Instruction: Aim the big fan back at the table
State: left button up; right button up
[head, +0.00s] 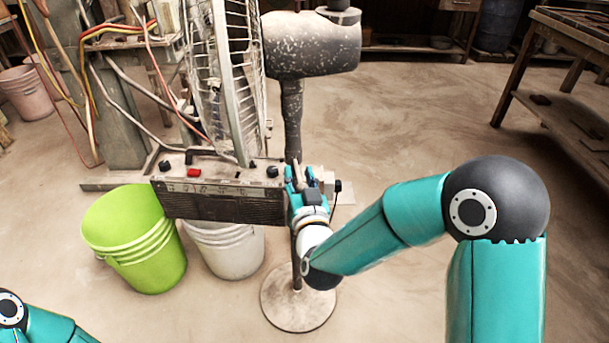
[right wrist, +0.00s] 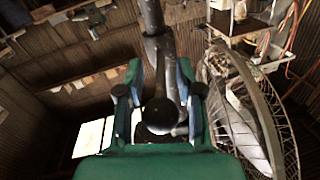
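The big fan's round wire cage (head: 240,85) is edge-on at the top left of the head view, facing left. Its speckled dark motor housing (head: 315,48) sits right of the cage, on a dark pole above a round base (head: 298,308). My right gripper (head: 308,185) is at the pole, below the housing, beside the control box. In the right wrist view, its fingers (right wrist: 160,75) stand apart with the dark pole (right wrist: 155,40) showing between them; I cannot tell whether they touch it. The cage (right wrist: 265,110) is at the right there. My left gripper is outside the frames.
A control box (head: 225,195) with knobs and a red switch is left of the right gripper. A green bucket (head: 140,240) and a white bucket (head: 225,245) stand below it. A wooden table (head: 565,100) is at the right. The floor between is clear.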

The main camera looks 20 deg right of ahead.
grip_shut()
